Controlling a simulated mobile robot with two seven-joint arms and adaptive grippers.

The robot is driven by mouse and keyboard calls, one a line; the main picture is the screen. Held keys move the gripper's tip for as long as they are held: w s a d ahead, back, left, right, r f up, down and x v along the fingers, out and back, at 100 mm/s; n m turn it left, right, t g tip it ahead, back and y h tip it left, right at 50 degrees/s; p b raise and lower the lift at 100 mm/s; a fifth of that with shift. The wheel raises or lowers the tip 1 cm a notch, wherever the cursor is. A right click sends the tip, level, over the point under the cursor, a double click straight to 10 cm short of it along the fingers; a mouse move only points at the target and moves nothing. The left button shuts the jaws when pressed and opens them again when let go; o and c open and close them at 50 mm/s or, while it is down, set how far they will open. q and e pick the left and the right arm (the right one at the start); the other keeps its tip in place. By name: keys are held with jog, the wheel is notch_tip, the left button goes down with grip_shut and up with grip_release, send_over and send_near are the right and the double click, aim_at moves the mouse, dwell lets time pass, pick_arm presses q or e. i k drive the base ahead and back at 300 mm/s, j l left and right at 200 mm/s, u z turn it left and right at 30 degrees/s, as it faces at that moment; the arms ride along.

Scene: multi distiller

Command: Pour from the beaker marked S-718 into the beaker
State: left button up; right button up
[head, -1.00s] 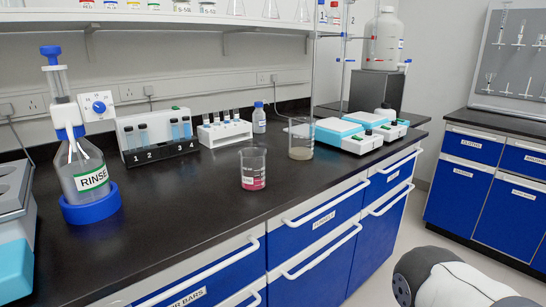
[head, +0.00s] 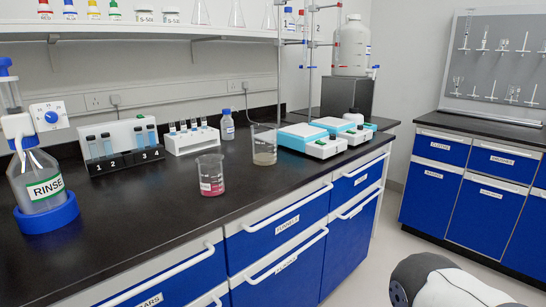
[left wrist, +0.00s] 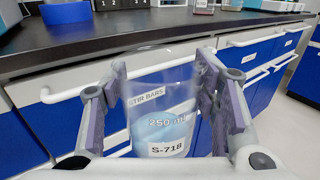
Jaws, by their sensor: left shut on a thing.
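The beaker marked S-718 (left wrist: 170,105) is in the left wrist view, clear, with a 250 ml mark and pale blue liquid low in it. My left gripper (left wrist: 162,62) is shut on it, one finger on each side, in front of the blue drawers. It looks about upright. On the bench in the head view stands a beaker with pink liquid (head: 211,178). Behind it to the right stands a beaker with cloudy beige liquid (head: 264,148). I cannot tell which of these the task means. My left gripper is outside the head view, and my right gripper is in neither view.
The RINSE bottle (head: 42,182) stands in a blue ring at left. A tube block (head: 122,147), a white vial rack (head: 190,139), a small bottle (head: 228,127) and blue-white hotplates (head: 312,142) line the back. The front of the black bench (head: 130,220) is clear.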

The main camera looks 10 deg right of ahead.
aim_at(264, 136)
jog(key=k+l+z, duration=0.2)
jog(key=l, duration=0.55)
jog(key=l+z, duration=0.2)
jog(key=l, duration=0.55)
jog(key=i, duration=0.05)
